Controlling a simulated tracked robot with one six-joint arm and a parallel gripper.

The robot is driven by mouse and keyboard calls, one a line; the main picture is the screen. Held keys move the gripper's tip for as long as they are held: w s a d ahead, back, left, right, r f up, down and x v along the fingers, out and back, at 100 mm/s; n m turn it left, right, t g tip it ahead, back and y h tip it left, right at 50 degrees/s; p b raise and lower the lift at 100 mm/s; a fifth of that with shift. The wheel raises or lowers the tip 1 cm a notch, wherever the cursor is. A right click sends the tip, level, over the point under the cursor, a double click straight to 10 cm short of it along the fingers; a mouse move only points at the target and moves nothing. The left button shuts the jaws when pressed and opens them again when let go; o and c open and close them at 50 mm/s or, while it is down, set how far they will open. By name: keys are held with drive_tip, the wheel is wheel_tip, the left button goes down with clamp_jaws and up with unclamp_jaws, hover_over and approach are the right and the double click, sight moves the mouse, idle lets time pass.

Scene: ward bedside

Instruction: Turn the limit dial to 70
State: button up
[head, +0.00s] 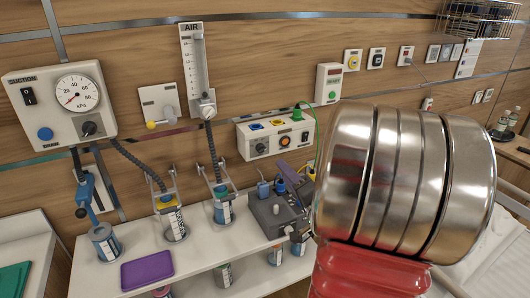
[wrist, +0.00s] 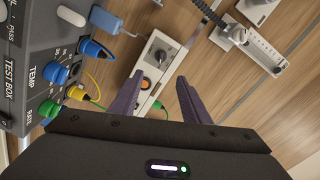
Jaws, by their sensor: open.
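No label reading "limit" is legible, so I cannot tell for sure which dial it is. A white wall box (head: 246,136) carries a dark knob (head: 260,148) and an orange-lit round button (head: 285,141). In the wrist view the knob (wrist: 161,57) and the button (wrist: 146,85) lie ahead of my gripper (wrist: 160,76). Its two purple fingers are apart, with nothing held between them. In the head view my gripper (head: 291,169) shows partly, just below the box, behind my arm. The knob's scale and setting are too small to read.
A green cable (head: 316,125) hangs beside the white box.

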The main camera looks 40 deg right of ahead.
sight(265, 150)
drive_tip(key=shift+w, duration=0.1)
drive_tip(key=x, duration=1.3)
drive_tip(key=shift+w+d, duration=0.15)
drive_tip(key=shift+w, duration=0.15)
drive_tip(key=shift+f, duration=0.1)
drive_tip(key=c, duration=1)
